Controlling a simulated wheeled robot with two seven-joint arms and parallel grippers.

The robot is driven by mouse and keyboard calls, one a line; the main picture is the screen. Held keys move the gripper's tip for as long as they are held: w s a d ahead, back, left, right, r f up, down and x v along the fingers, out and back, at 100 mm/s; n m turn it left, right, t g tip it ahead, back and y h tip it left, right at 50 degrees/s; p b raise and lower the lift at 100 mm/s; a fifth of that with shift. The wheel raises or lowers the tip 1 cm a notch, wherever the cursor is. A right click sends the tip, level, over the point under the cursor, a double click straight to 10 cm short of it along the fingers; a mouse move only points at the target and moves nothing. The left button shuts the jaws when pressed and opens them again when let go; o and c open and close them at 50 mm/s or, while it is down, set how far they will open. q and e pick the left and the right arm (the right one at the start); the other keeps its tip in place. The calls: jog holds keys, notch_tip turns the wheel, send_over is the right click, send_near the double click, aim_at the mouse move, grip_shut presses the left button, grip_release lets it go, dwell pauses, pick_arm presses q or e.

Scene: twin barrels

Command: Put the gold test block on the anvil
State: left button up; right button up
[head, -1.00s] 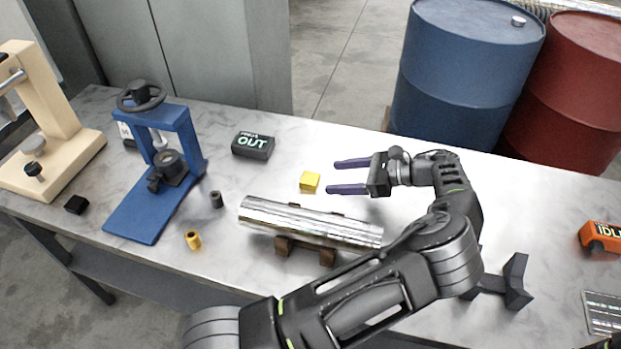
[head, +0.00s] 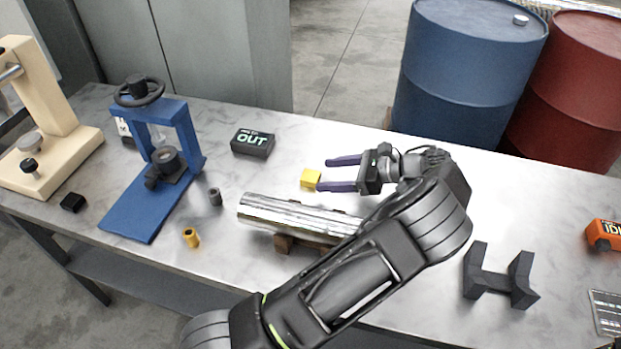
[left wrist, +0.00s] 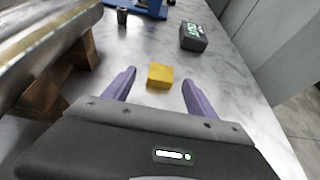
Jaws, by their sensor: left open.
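The gold test block (head: 310,178), a small yellow cube, lies on the grey table behind the shiny metal cylinder. My left gripper (head: 322,174) is open, its two purple fingers pointing left with their tips at the block. In the left wrist view the block (left wrist: 160,76) sits centred in line with the gap between the fingertips, with room on both sides. I cannot tell contact. A dark round seat (head: 166,158) sits in the blue press (head: 150,195), and a grey disc (head: 30,142) on the beige stand (head: 62,160); which is the anvil is unclear. My right gripper is not in view.
The shiny cylinder (head: 285,215) rests on brown supports in front of the block. A black OUT box (head: 252,142) stands behind left. A small gold cylinder (head: 191,238) and dark grey cylinder (head: 215,197) stand near the press. A dark cradle (head: 500,281) is at right.

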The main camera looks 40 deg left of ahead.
aim_at(309, 175)
pick_arm(q)
jog(key=x, duration=0.5)
jog(key=shift+w+a+b, duration=0.1)
jog(key=shift+a+b, duration=0.05)
jog(key=shift+b, duration=0.25)
jog(key=shift+c, duration=0.3)
grip_shut()
dwell(0.4)
jog(key=shift+r, duration=0.1)
